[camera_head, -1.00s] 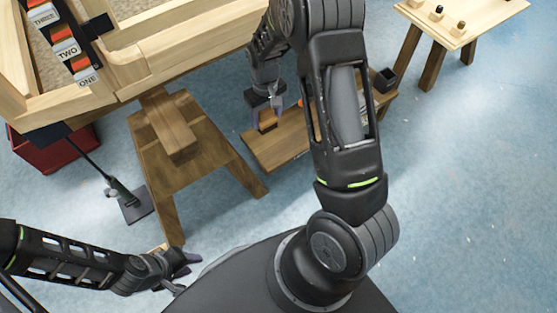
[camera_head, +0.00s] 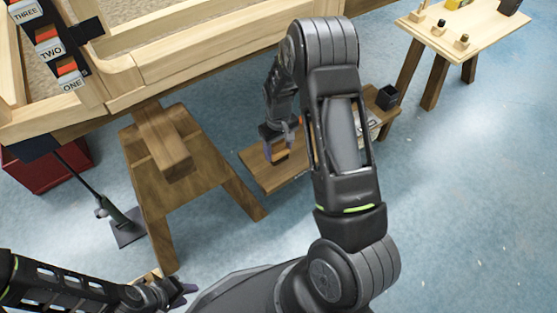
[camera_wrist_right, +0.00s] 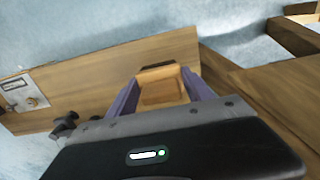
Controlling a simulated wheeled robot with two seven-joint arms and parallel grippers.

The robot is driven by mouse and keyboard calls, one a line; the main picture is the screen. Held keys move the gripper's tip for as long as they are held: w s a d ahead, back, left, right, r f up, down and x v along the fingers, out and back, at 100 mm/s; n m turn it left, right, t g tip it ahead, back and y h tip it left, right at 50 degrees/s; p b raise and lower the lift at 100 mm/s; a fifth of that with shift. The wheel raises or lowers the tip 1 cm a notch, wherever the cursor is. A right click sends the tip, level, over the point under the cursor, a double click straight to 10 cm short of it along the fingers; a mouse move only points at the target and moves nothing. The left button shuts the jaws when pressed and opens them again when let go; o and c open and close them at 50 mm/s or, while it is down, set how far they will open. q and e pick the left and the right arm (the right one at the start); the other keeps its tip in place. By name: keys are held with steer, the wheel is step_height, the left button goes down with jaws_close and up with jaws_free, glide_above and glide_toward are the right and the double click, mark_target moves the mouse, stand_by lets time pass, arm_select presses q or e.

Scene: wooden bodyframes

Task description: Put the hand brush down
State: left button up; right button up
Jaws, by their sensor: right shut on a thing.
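The hand brush, a small brown wooden block, is between the fingers of my right gripper (camera_head: 280,146) in the head view, which is shut on it. The brush (camera_wrist_right: 162,90) also shows between the purple fingers in the right wrist view. It is over the left part of a low wooden shelf board (camera_head: 262,178); I cannot tell whether it touches the board. Its underside is hidden. My left gripper (camera_head: 180,294) is at the bottom edge of the head view, far from the brush, with its fingers apart and seemingly empty.
A dark cup (camera_head: 387,96) stands at the board's right end. A wooden trestle leg (camera_head: 165,160) is left of the board, under the large bench frame (camera_head: 190,50). A small table (camera_head: 470,30) stands at the upper right. A red bin (camera_head: 40,172) is at the left.

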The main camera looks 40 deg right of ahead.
mark_target(279, 158)
steer(key=shift+f, duration=0.5)
steer(key=shift+f+b, duration=0.55)
steer(key=shift+f, duration=1.35)
steer(key=shift+f, duration=0.15)
steer(key=o, duration=1.6)
